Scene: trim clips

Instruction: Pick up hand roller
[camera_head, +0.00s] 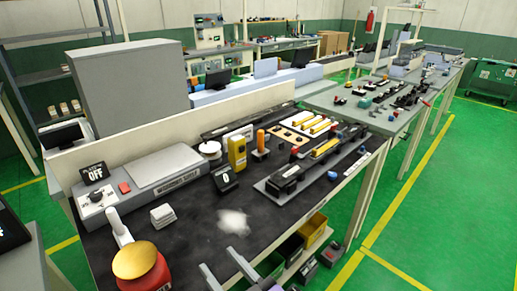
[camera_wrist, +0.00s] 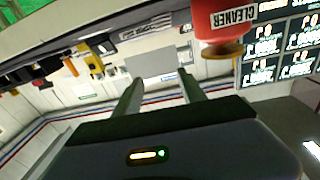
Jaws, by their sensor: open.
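I cannot single out the hand roller for certain. An upright orange-handled tool (camera_head: 261,139) stands toward the back of the black bench mat, and it may be the roller. What seems to be the same orange handle shows small at the left of the wrist view (camera_wrist: 70,67). My gripper (camera_head: 217,258) is open and empty at the front edge of the bench, well short of that tool. In the wrist view my two fingers (camera_wrist: 160,76) stand apart with nothing between them.
A yellow box (camera_head: 237,152), a small display (camera_head: 225,179), a warming unit (camera_head: 156,173) and a fixture (camera_head: 318,162) occupy the bench. The mat's front middle (camera_head: 195,235) is mostly clear.

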